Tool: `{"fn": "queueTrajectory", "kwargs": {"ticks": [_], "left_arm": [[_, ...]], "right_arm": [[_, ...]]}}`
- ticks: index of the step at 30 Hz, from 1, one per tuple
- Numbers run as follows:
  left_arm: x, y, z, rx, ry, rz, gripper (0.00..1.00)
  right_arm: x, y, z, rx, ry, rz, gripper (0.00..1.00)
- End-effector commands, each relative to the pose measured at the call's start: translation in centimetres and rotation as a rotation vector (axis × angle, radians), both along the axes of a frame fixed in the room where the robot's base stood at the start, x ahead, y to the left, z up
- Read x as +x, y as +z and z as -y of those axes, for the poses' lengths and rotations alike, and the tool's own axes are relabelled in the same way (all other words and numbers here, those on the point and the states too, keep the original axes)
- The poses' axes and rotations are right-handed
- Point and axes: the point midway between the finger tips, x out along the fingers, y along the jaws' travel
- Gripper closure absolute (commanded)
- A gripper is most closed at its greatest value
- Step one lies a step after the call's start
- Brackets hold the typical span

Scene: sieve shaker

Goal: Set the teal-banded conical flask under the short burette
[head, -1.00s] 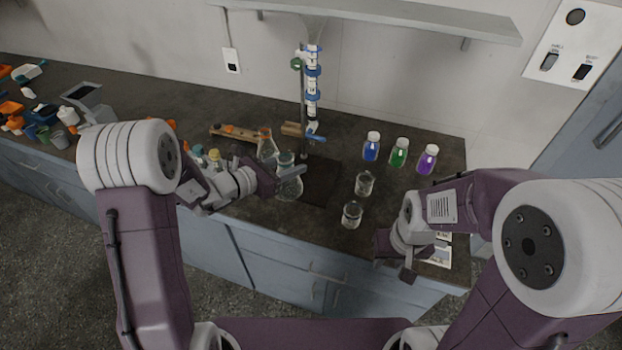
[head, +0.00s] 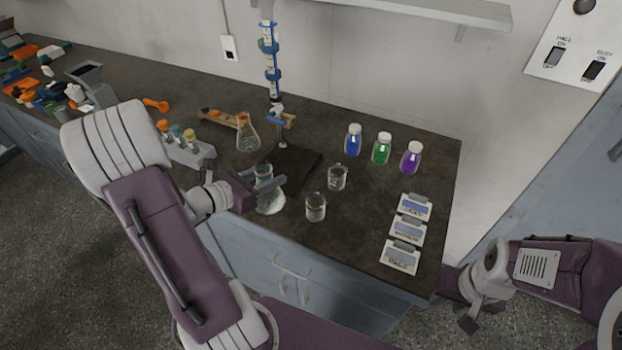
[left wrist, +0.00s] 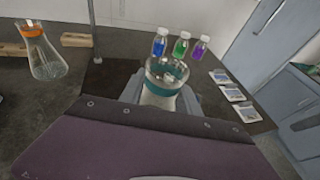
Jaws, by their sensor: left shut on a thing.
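The teal-banded conical flask (head: 270,202) is in my left gripper (head: 266,184), near the counter's front edge. In the left wrist view its teal band (left wrist: 159,85) shows between the fingers; I cannot tell whether its base touches the counter. A burette (head: 268,62) with blue clamps and a blue stopcock stands farther back, its top cut off. It is the only burette in view. The dark stand base (head: 296,160) lies in front of it, behind the held flask. My right gripper (head: 466,308) is beyond the counter's front right corner; its fingers are unclear.
An orange-banded flask (head: 248,138) stands left of the stand base. Two glass beakers (head: 337,178) (head: 316,208) stand right of the held flask. Blue (head: 353,141), green (head: 381,149) and purple (head: 411,158) bottles stand behind. A vial rack (head: 190,152) is left.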

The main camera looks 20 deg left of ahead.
Motion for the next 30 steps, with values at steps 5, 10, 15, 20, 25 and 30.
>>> {"fn": "queueTrajectory", "kwargs": {"ticks": [5, 10, 15, 20, 25, 30], "left_arm": [[-2.0, -0.7, -4.9, 0.011, 0.149, 0.007, 1.0], [-2.8, -0.8, -6.7, 0.014, 0.204, 0.008, 1.0], [-2.7, -0.8, -6.8, 0.014, 0.207, 0.008, 1.0], [-0.3, -0.7, -6.2, 0.013, 0.201, 0.008, 1.0], [3.6, -0.7, -5.4, 0.015, 0.199, 0.008, 1.0], [8.5, -0.6, -4.5, 0.014, 0.2, 0.008, 1.0]], "right_arm": [[0.0, -1.1, 0.0, 0.0, 0.0, 0.0, 0.64], [0.0, -1.3, 0.0, 0.0, 0.0, 0.0, 0.64], [0.0, -1.3, 0.0, 0.0, 0.0, 0.0, 0.64], [0.0, -1.1, 0.0, 0.0, 0.0, 0.0, 0.64], [0.0, -0.8, 0.0, 0.0, 0.0, 0.0, 0.64], [0.0, -0.2, 0.0, 0.0, 0.0, 0.0, 0.64]]}}
